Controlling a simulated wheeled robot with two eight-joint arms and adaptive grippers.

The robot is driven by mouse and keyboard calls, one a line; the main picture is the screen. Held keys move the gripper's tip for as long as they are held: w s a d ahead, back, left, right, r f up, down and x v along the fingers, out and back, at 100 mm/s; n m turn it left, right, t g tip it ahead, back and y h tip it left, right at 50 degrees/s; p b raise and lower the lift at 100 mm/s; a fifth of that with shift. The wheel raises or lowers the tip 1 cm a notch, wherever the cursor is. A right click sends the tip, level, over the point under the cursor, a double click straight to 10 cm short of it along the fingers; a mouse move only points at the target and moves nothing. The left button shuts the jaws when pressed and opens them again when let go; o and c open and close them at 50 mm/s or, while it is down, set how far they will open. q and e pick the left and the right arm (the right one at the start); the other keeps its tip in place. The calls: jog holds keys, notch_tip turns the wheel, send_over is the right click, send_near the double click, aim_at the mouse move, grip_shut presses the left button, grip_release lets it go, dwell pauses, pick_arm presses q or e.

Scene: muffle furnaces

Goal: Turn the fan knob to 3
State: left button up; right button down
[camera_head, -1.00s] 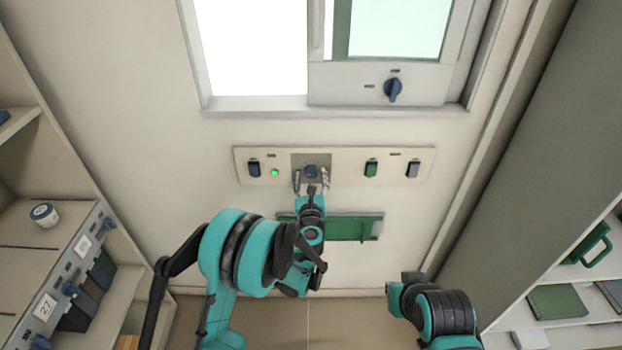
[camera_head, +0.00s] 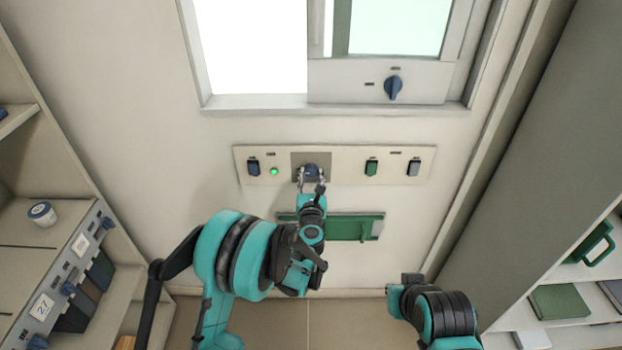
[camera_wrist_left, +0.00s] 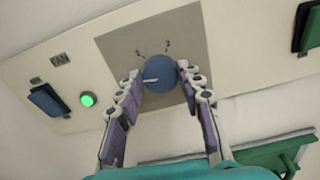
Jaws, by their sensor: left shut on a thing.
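The fan knob (camera_head: 311,170) is a round blue knob on a grey plate in the middle of the wall panel. In the left wrist view the knob (camera_wrist_left: 160,74) has a white pointer line toward the left. My left gripper (camera_head: 312,180) is shut on the knob, one finger on each side. It also shows in the left wrist view (camera_wrist_left: 160,84). Part of my right arm shows at the lower right; its gripper does not show.
The panel (camera_head: 333,165) also has a blue switch (camera_head: 254,168), a lit green lamp (camera_head: 275,171), a green switch (camera_head: 371,168) and a grey switch (camera_head: 413,169). Another blue knob (camera_head: 393,87) is on the window frame above.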

pick_arm(q)
jog(key=m+b, duration=0.1)
jog(key=m, duration=0.3)
jog(key=shift+m, duration=0.3)
jog(key=m+b, duration=0.1)
jog(key=m, duration=0.2)
jog(key=shift+d+f+m, duration=0.1)
jog(key=shift+m, duration=0.3)
jog(key=m, duration=0.9)
jog(key=shift+m, duration=0.4)
jog(key=m, duration=0.4)
jog(key=shift+f+m, duration=0.15)
jog(key=shift+m, duration=0.15)
jog(key=m, duration=0.4)
jog(key=shift+m, duration=0.3)
jog(key=m, duration=0.4)
jog(key=shift+m, duration=2.1)
jog(key=shift+f, duration=0.1)
